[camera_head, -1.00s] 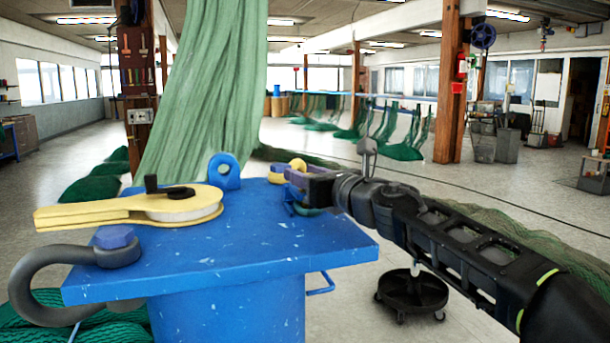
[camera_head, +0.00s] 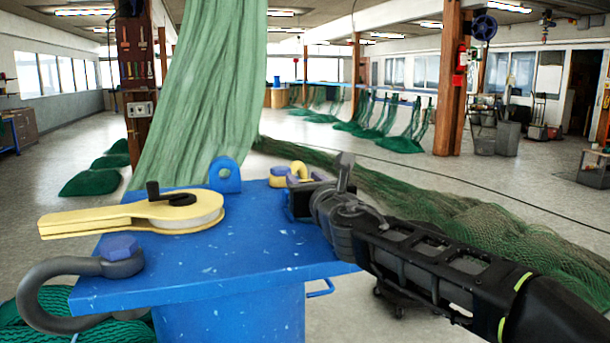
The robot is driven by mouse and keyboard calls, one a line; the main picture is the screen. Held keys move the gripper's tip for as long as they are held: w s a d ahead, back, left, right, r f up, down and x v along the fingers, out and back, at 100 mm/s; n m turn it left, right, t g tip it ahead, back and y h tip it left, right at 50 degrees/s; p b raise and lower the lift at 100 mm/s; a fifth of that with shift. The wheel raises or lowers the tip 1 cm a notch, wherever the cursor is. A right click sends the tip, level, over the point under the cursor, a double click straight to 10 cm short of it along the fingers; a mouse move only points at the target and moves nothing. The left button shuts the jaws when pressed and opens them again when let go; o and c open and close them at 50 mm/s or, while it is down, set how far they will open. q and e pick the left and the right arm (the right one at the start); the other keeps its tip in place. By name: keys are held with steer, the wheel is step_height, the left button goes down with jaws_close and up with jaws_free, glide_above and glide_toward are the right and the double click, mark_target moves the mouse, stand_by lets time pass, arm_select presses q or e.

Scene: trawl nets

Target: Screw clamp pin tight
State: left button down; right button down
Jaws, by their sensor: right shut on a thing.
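My right gripper (camera_head: 297,190) is at the back right edge of the blue stand top (camera_head: 225,262). Its fingers are shut on a small piece that they mostly hide, which I take to be the clamp pin. A small yellow loop (camera_head: 300,169) and a yellow round piece with a bluish top (camera_head: 279,177) show just behind the fingers. Whether the pin is fully seated cannot be seen. My left gripper is not in view.
A grey shackle with a blue hex head (camera_head: 32,297) hangs at the left edge. A blue lug (camera_head: 225,174) stands at the back. Green net (camera_head: 430,205) lies on the floor to the right.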

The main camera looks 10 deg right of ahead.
steer(key=c, duration=0.9)
jaws_free()
steer(key=s, duration=0.7)
steer(key=shift+s+d+b, duration=0.2)
steer(key=shift+s+b, duration=0.15)
steer(key=shift+s, duration=0.05)
